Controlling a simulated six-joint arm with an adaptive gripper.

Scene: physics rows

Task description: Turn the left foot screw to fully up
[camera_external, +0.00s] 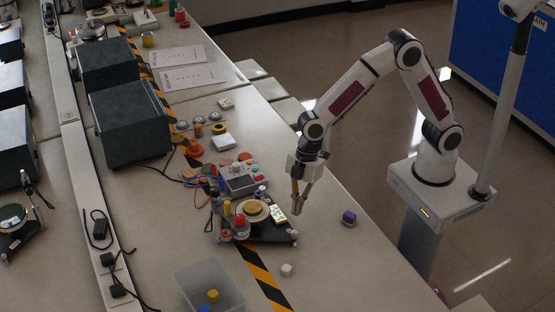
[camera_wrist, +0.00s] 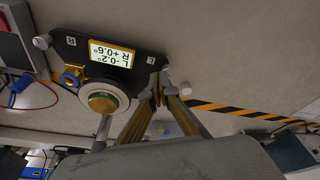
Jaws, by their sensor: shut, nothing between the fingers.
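A dark instrument plate (camera_external: 268,236) stands on the bench with a round brass-topped dial and a lit display (camera_wrist: 97,51). The display reads L -0.2° and R +0.6°, upside down in the wrist view. The left foot screw, a pale knob (camera_wrist: 166,69), is at the plate corner marked L; it also shows in the external view (camera_external: 293,234). Another pale knob (camera_wrist: 41,43) is at the corner marked R. My gripper (camera_external: 297,208) is shut and empty, pointing down above the L side. In the wrist view its fingertips (camera_wrist: 160,89) appear close to the left screw; contact cannot be told.
A grey control box (camera_external: 242,178) and coloured jars stand behind and left of the plate. A clear bin (camera_external: 210,285) is at the front. Bench right of the plate is mostly free.

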